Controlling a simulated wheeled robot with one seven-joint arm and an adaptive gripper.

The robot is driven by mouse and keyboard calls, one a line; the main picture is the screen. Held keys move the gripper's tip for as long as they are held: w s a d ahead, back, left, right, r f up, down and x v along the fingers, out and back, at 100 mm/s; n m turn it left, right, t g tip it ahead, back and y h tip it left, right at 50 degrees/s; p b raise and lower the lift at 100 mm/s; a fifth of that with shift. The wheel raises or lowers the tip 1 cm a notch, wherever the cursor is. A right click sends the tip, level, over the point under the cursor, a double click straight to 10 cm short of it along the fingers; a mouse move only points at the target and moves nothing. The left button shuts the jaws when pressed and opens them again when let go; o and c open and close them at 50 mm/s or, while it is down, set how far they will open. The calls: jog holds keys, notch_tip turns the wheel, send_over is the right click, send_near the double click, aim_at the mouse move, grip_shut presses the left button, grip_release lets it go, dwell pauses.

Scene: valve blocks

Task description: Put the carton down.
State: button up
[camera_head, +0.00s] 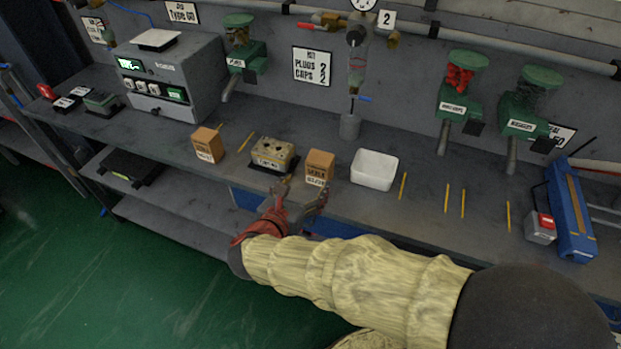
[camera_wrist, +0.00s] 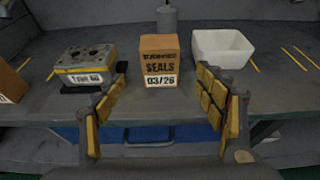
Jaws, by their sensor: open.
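A brown carton (camera_head: 319,167) stands upright on the grey bench, between the valve block and the white bin. In the wrist view the carton (camera_wrist: 159,62) faces me with "SEALS 03/26" printed on its front. My gripper (camera_head: 297,196) is at the bench's front edge, in front of the carton. In the wrist view my gripper (camera_wrist: 161,118) is open, with its padded fingers wide apart and nothing between them. The carton stands beyond the fingertips, apart from them. A second brown carton (camera_head: 207,145) stands farther left on the bench.
A valve block (camera_head: 272,154) on a dark pad sits left of the carton. An empty white bin (camera_head: 374,170) is close on its right. Yellow strips mark the bench top. A grey cylinder (camera_head: 350,126) hangs or stands behind. A blue rack (camera_head: 570,212) is at the right end.

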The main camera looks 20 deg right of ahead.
jog(key=w+a+r+n+t+y, duration=0.1)
jog(key=a+r+n+y, duration=0.3)
jog(key=r+n+y, duration=0.5)
jog(key=w+a+r+n+t+y, duration=0.15)
jog(key=a+r+n, duration=0.4)
jog(key=n, duration=0.85)
jog(key=s+d+f+n+g+h, duration=0.1)
jog(key=s+d+n+g, duration=0.3)
jog(key=s+d+n, duration=0.4)
jog(key=s+d+f+n+g+h, duration=0.1)
jog(key=s+d+f+n+g, duration=0.2)
jog(key=s+d+n, duration=0.5)
jog(key=s+n+g, duration=0.1)
jog(key=s+n, duration=0.3)
jog(key=s, duration=0.3)
jog(key=shift+d, duration=0.15)
